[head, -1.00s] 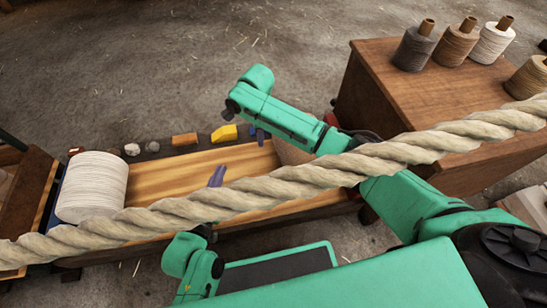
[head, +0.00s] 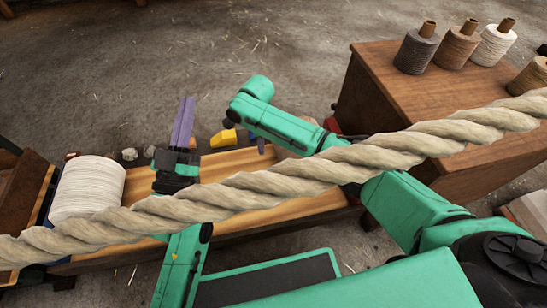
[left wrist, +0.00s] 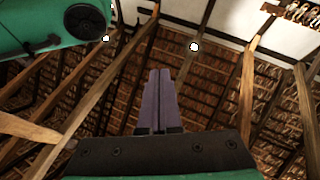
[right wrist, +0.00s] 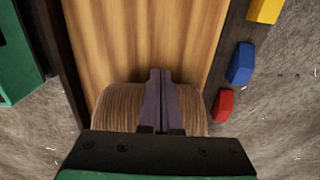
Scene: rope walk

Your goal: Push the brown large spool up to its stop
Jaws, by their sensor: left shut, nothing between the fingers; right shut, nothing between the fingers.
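The brown large spool (right wrist: 115,106) lies on its side across the wooden bed (right wrist: 150,35) in the right wrist view. In the head view only a small part of it (head: 284,153) shows between my right arm and the rope. My right gripper (right wrist: 160,72) is shut and empty, its purple fingers in front of the spool's middle; I cannot tell whether they touch it. My left gripper (head: 186,99) is shut and empty, raised over the bed with fingers pointing up. I cannot make out the stop.
A thick rope (head: 270,185) crosses the head view in front of the bed. A white large spool (head: 88,188) lies at the bed's left end. Yellow (right wrist: 265,10), blue (right wrist: 240,63) and red (right wrist: 222,105) blocks line one edge. A wooden chest (head: 440,90) carries several small spools.

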